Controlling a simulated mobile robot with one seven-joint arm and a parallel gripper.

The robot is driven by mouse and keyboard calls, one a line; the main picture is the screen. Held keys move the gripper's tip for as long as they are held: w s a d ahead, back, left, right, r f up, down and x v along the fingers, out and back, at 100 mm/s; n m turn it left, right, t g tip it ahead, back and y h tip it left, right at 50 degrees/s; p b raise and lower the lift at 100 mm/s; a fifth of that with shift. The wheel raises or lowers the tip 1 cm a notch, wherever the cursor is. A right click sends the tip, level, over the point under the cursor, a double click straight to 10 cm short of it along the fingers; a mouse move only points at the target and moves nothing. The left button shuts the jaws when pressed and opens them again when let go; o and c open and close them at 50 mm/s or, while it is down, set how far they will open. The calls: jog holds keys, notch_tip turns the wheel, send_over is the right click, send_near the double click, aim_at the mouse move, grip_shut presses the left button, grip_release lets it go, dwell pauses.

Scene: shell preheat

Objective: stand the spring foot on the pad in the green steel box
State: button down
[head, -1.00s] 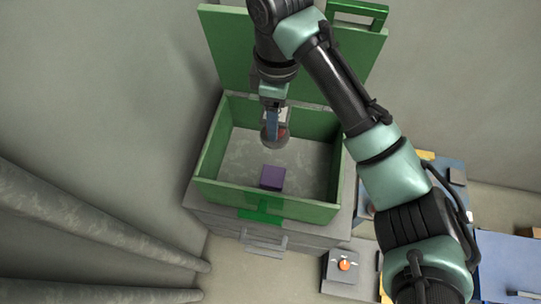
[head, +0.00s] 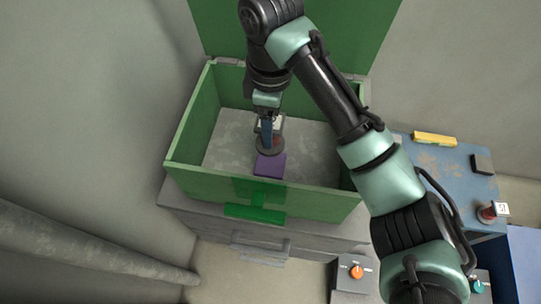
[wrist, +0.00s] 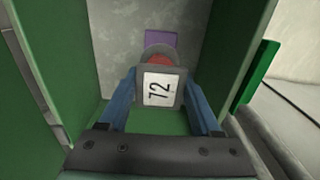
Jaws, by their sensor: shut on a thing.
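The green steel box (head: 185,148) stands open with its lid (head: 330,40) raised behind. A flat purple pad (head: 270,165) lies on its grey floor toward the front wall. My gripper (head: 267,132) reaches down inside the box, its blue fingers shut on the spring foot (head: 270,147). The foot has a round grey base, a red part and a white tag reading 72. Its base is beside or just above the pad's back edge; whether it touches anything I cannot tell. In the wrist view the spring foot (wrist: 160,88) partly hides the pad (wrist: 162,39).
The box rests on a grey drawer unit (head: 300,228). To the right, a blue table (head: 440,165) carries a yellow bar (head: 435,139), a dark block (head: 482,163) and another red-topped tagged piece (head: 487,213). An orange knob (head: 356,271) sits in front. The box walls surround my gripper.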

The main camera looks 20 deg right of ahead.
notch_tip(320, 180, down, 8)
jog(key=b, duration=0.4)
jog(key=shift+f, duration=0.2)
jog(key=shift+c, duration=0.4)
grip_release()
notch_tip(320, 180, up, 12)
jog(key=p, duration=0.7)
jog(key=shift+r, duration=0.15)
